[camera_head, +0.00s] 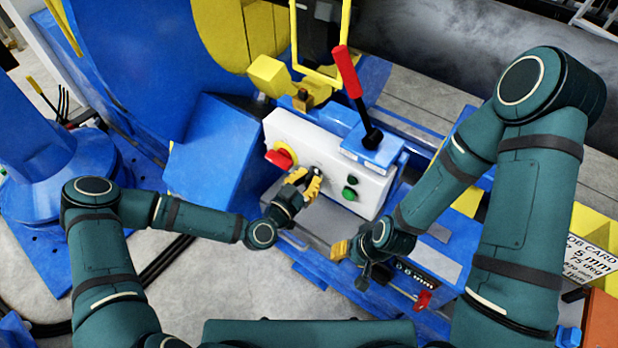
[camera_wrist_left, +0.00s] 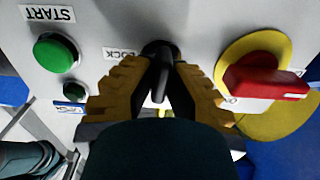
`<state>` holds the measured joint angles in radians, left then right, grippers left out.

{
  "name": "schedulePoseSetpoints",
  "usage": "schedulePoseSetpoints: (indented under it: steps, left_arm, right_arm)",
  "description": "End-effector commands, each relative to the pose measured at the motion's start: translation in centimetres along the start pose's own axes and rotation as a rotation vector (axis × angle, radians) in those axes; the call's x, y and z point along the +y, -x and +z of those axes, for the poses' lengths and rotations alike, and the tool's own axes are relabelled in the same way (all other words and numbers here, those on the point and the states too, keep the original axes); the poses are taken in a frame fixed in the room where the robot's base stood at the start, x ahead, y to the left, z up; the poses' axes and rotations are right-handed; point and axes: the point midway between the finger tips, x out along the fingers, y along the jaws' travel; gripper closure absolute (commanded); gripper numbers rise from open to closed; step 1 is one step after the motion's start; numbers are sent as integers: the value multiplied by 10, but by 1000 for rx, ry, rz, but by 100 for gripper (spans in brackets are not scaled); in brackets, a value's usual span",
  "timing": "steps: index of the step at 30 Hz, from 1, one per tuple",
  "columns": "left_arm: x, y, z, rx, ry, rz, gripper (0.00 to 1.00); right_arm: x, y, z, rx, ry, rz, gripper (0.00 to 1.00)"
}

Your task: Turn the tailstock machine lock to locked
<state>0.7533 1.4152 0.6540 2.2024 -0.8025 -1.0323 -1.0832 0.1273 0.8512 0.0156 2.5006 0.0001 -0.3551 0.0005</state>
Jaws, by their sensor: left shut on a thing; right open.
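The lock (camera_wrist_left: 160,78) is a dark knob with a narrow grip on the pale control panel (camera_head: 285,128), beside a small LOCK label (camera_wrist_left: 122,54) that appears upside down in the left wrist view. My left gripper (camera_head: 308,186) is at the panel face, its yellow ribbed fingers on both sides of the knob; in the left wrist view its fingertips (camera_wrist_left: 161,72) are closed on it. In the head view the gripper mostly hides the knob, and I cannot read its setting. My right gripper (camera_head: 352,248) is open and empty, lower right of the panel.
A red switch on a yellow disc (camera_wrist_left: 265,82) is close beside the lock. Green buttons (camera_head: 350,193) sit on its other side, one marked START. A red-handled lever (camera_head: 350,75) stands above the panel. A blue block (camera_head: 212,155) is to the left.

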Motion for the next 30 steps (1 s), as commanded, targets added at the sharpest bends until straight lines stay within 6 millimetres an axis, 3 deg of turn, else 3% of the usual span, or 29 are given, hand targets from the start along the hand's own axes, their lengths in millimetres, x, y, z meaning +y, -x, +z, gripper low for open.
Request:
schedulePoseSetpoints:
  steps: [14,30]
  left_arm:
    - [2,-1,-1,4,-383,2,100]
    - [4,-2,1,6,-896,0,100]
  right_arm:
    - [0,0,0,-1,0,0,53]
    - [7,-20,-2,9,1,1,53]
